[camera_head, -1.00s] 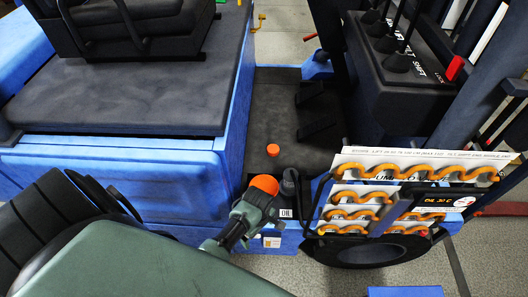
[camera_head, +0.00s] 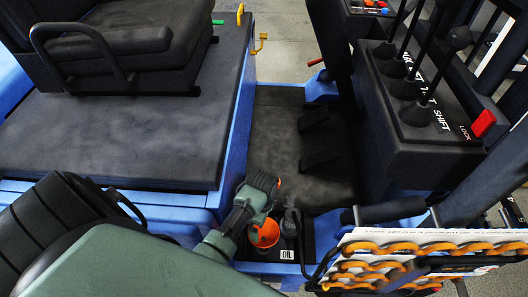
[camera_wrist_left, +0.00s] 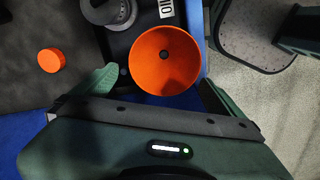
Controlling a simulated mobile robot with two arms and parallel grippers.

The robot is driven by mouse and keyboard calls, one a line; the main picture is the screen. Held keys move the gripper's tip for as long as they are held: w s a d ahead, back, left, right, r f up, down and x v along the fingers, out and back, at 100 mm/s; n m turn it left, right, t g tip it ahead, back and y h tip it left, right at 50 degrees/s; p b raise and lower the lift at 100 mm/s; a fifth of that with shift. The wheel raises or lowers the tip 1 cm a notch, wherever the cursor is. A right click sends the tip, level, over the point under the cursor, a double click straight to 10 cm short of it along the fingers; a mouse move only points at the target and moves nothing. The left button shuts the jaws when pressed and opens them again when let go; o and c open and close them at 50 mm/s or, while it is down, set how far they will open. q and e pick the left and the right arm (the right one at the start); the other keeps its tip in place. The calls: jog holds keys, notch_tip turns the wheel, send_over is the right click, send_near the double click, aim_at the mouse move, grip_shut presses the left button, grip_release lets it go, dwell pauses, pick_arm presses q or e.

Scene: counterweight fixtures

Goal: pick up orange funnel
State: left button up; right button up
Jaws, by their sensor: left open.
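The orange funnel (camera_head: 265,235) sits wide mouth up in the dark holder by the OIL label at the edge of the vehicle's footwell. In the left wrist view the funnel (camera_wrist_left: 165,48) is a round orange bowl with a dark central hole. My left gripper (camera_head: 262,187) reaches over it from the left. In the wrist view its green fingers are spread, one on each side of the bowl's near part. They hold nothing, and I cannot tell whether they touch the rim. My right gripper is in neither view.
A small orange cap (camera_wrist_left: 52,60) lies on the dark floor; my left gripper partly hides it in the head view. Levers (camera_head: 415,88) and an orange-coil rack (camera_head: 420,249) are at right, a black seat (camera_head: 110,40) at upper left.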

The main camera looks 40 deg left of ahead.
aim_at(264, 239)
pick_arm(q)
jog(key=f, duration=0.4)
jog(key=d+f, duration=0.1)
jog(key=f, duration=0.1)
jog(key=shift+s, duration=0.3)
jog(key=shift+f, duration=0.4)
jog(key=c, duration=1.1)
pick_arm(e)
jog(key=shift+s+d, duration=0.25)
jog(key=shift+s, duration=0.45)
